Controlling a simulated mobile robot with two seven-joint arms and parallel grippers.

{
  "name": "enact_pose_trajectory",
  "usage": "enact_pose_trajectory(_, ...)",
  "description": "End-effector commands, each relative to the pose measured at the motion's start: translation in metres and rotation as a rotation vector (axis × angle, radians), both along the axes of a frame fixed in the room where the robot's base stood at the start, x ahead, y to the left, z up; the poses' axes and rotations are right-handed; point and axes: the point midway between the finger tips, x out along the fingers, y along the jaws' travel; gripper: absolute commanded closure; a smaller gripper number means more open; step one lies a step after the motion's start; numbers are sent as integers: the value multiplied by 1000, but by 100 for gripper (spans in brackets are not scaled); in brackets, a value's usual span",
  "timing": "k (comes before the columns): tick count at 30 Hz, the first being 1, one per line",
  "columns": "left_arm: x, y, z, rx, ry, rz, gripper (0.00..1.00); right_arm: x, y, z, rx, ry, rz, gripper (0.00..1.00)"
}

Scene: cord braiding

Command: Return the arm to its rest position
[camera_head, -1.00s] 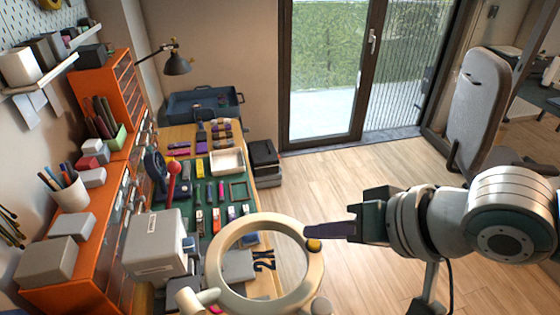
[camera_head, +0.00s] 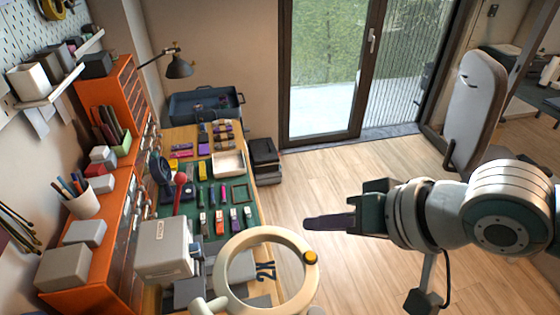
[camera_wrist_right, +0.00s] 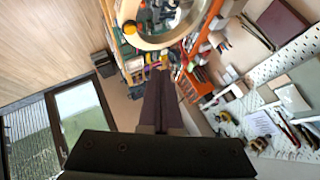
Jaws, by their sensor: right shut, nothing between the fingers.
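My right gripper (camera_head: 328,222) reaches in from the right in the head view, with its dark fingers shut and nothing between them. It is held over the wooden floor, to the right of the workbench, and touches nothing that I can see. In the right wrist view its two fingers (camera_wrist_right: 161,95) lie side by side, pressed together. My left gripper is not in view.
A magnifier ring (camera_head: 228,254) with a yellow knob stands just left of my right fingertips. The green mat (camera_head: 246,207) holds several small items and a white tray (camera_head: 228,163). An orange drawer unit (camera_head: 95,250) lines the left wall.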

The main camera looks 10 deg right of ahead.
Motion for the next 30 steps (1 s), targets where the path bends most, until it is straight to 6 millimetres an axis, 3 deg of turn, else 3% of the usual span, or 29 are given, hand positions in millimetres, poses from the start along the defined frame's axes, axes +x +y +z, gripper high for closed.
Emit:
enact_pose_trajectory(11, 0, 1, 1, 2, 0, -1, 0, -4, 5, 2, -3, 1, 14, 100)
enact_pose_trajectory(14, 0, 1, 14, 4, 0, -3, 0, -24, 27, 16, -26, 4, 78, 100)
enact_pose_trajectory(18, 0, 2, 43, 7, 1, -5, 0, -71, 52, 61, -135, -6, 200, 100)
enact_pose_trajectory(20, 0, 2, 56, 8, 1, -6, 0, -89, 46, 82, -212, -1, 225, 100)
enact_pose_trajectory(24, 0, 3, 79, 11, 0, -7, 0, -135, -1, 118, -405, 81, 222, 100)
enact_pose_trajectory(27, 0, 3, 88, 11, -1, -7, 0, -167, -37, 133, -512, 169, 204, 100)
enact_pose_trajectory(30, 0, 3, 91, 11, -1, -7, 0, -186, -57, 140, -570, 228, 195, 100)
